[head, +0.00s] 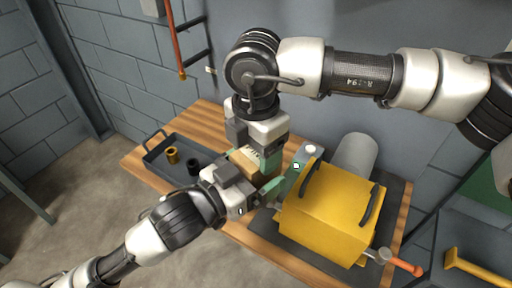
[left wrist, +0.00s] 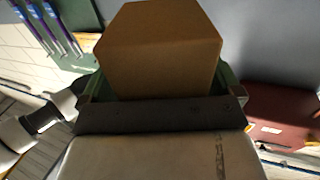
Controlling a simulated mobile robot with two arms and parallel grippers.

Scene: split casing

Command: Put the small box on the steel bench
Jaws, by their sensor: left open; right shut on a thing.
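The small box (head: 247,164) is a plain brown block, partly hidden by my grippers in the head view. My right gripper (head: 256,157) points down from above and is shut on it, holding it over the wooden table (head: 205,112). My left gripper (head: 257,188) comes in from the lower left and is open. In the left wrist view the small box (left wrist: 160,48) stands large in front of the left palm, with a green finger at each side of it. I cannot tell whether those fingers touch it. I cannot identify the steel bench for certain.
A yellow casing (head: 325,215) with black handles sits on a dark mat at the table's right. A grey tray (head: 157,157) holds a brass ring (head: 172,155) and a black ring (head: 193,166) at the left. An orange-handled tool (head: 405,265) lies by the casing. A red box (left wrist: 280,112) shows in the left wrist view.

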